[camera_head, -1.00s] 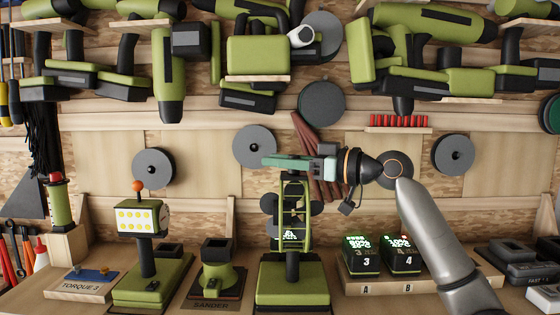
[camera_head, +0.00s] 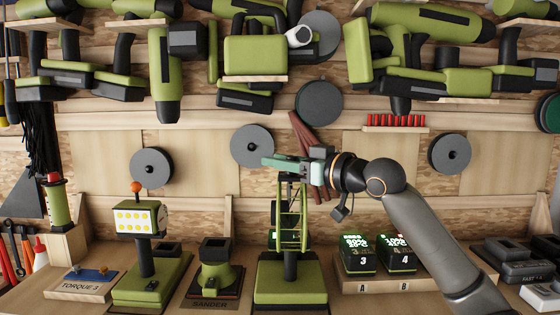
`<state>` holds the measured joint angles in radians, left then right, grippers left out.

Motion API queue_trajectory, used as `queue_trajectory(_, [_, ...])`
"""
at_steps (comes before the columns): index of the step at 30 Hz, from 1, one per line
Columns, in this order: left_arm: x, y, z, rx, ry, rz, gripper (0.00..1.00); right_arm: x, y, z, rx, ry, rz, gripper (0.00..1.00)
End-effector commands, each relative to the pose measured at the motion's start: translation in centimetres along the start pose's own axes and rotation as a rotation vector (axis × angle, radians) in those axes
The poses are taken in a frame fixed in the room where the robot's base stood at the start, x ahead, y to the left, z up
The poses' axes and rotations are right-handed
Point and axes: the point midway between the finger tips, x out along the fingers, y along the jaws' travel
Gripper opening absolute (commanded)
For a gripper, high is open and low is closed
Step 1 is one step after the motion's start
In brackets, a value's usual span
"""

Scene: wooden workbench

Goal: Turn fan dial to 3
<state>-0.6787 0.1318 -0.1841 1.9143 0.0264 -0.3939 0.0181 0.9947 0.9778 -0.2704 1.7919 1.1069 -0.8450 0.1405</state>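The green fan (camera_head: 290,215) stands on a green base (camera_head: 291,283) at the middle front of the bench. Its narrow cage is seen nearly edge-on, with dark parts at its left side. I cannot make out the dial or its numbers. My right gripper (camera_head: 274,162) reaches in from the right and points left at the top of the fan, its teal fingers overlapping the cage's upper end in the picture. I cannot tell whether it touches the fan. The fingers line up one behind the other, so their gap is hidden. My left gripper is not in view.
A lamp-like green device (camera_head: 138,220) and a sander (camera_head: 215,265) stand left of the fan. Two lit battery packs (camera_head: 358,254) stand on a wooden stand to the right. Power tools (camera_head: 258,55) hang on the wall above. Grey discs (camera_head: 252,146) are on the wall behind.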

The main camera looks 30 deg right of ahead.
Motion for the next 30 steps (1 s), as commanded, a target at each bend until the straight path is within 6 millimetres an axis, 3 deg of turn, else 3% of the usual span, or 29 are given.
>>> queue_trajectory(7, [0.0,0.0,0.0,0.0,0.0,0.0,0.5,0.0,0.0,0.0,0.001,0.0,-0.001,0.58])
queue_trajectory(17, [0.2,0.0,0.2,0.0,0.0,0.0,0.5,-0.6,0.1,0.1,0.001,0.001,0.0,0.58])
queue_trajectory(20, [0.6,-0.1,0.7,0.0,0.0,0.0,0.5,-1.9,0.1,0.3,-0.002,0.001,0.002,0.58])
queue_trajectory(30, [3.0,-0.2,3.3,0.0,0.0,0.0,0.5,-9.1,0.1,0.6,-0.002,-0.002,0.004,0.58])
